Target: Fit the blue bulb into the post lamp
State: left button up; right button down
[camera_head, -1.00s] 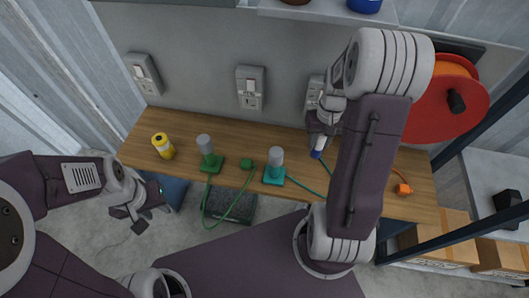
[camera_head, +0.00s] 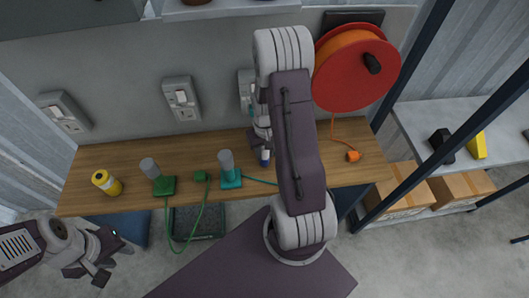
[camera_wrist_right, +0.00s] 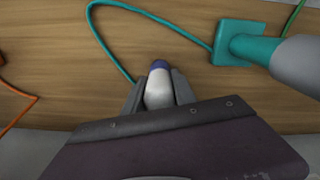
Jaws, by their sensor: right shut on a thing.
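A small white bulb with a blue end (camera_wrist_right: 158,90) is held between the fingers of my right gripper (camera_wrist_right: 158,96), blue end pointing away from the jaws. In the head view the bulb (camera_head: 265,156) shows just below the right gripper, over the bench, partly hidden by it. A grey post on a teal base (camera_head: 231,180) stands upright left of the bulb, apart from it; it also shows in the right wrist view (camera_wrist_right: 238,43). A second grey post on a green base (camera_head: 164,186) stands further left. My left gripper (camera_head: 100,268) is empty and open in front of the bench.
An orange plug (camera_head: 353,156) lies right, below a red cable reel (camera_head: 357,68). Sockets line the wall. The wooden bench (camera_head: 100,155) has bare patches.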

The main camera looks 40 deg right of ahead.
jog(key=shift+a, duration=0.1)
jog(key=shift+s+f, duration=0.1)
jog(key=c, duration=1)
grip_release()
